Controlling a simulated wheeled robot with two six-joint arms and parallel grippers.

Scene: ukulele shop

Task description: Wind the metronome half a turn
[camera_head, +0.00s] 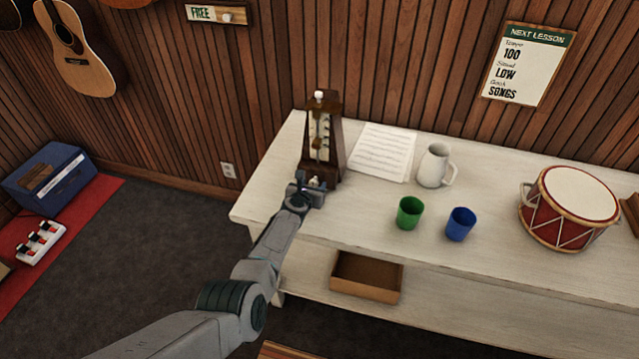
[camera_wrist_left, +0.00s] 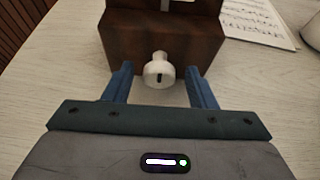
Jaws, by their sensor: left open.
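The metronome (camera_head: 322,135) is a dark wooden tapered case standing upright near the left end of the white table. Its lower body (camera_wrist_left: 163,40) fills the top of the left wrist view. A white winding key (camera_wrist_left: 159,71) with a dark slot sticks out from its front face. My left gripper (camera_head: 311,186) is at the foot of the metronome, in front of it. In the left wrist view its two blue fingers (camera_wrist_left: 160,85) are open, one on each side of the key, with gaps between them and it. My right gripper is not in view.
On the white table (camera_head: 480,215), sheet music (camera_head: 383,150), a white mug (camera_head: 434,166), a green cup (camera_head: 410,212), a blue cup (camera_head: 460,224) and a red drum (camera_head: 570,207) stand right of the metronome. A box (camera_head: 366,277) sits below.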

